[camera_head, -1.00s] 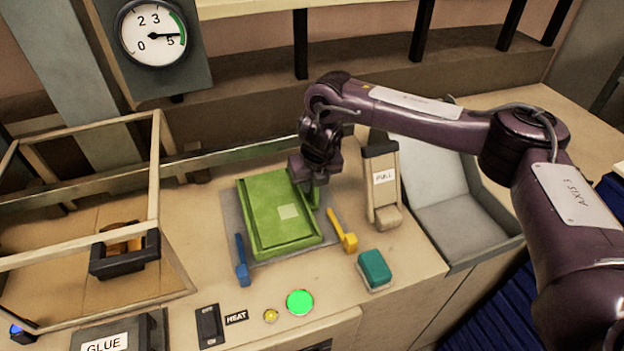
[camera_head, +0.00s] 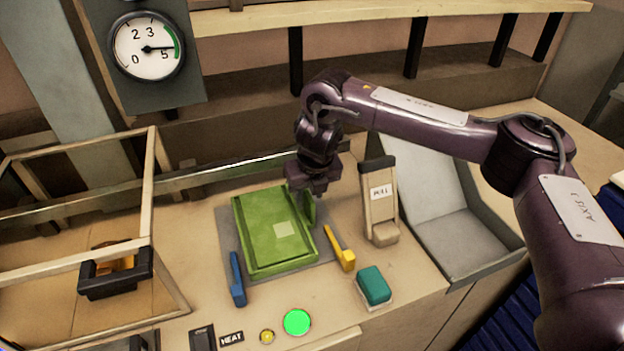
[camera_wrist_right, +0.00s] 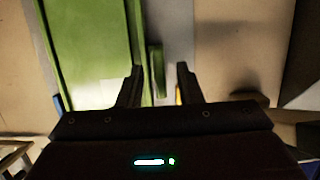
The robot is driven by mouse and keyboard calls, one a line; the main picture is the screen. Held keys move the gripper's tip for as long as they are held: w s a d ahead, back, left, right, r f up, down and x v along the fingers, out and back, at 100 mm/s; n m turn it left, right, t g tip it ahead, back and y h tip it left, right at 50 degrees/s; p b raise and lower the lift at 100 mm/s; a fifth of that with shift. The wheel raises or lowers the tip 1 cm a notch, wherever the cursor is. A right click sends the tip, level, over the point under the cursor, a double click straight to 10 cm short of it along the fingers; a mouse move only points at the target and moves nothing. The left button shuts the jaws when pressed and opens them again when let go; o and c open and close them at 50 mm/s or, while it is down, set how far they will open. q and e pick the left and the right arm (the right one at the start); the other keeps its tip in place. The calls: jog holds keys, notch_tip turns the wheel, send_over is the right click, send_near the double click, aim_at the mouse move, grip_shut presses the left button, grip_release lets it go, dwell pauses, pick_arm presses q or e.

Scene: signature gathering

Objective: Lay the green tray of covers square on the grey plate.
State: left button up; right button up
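The green tray (camera_head: 256,222) lies on the grey plate (camera_head: 322,244), with plate showing around it. A pale square cover (camera_head: 285,229) shows inside it. Whether the tray is exactly square to the plate is hard to tell. The tray has an upright green tab (camera_head: 310,209) on its right side. My right gripper (camera_head: 318,191) is just above this tab. In the right wrist view my right gripper (camera_wrist_right: 160,76) is open, with the tab (camera_wrist_right: 157,72) between its fingers, nearer the left one, and apart from both. The tray's wall (camera_wrist_right: 137,45) is at left. My left gripper is not in view.
A blue stop (camera_head: 237,279) and a yellow stop (camera_head: 340,249) stand at the plate's near corners. A grey chute (camera_head: 455,240) lies beyond. A wooden frame (camera_head: 155,200) stands at left.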

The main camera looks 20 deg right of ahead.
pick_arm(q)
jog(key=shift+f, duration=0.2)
pick_arm(e)
jog(key=v, duration=0.8)
jog(key=shift+s+r, duration=0.1)
jog(key=shift+r, duration=0.2)
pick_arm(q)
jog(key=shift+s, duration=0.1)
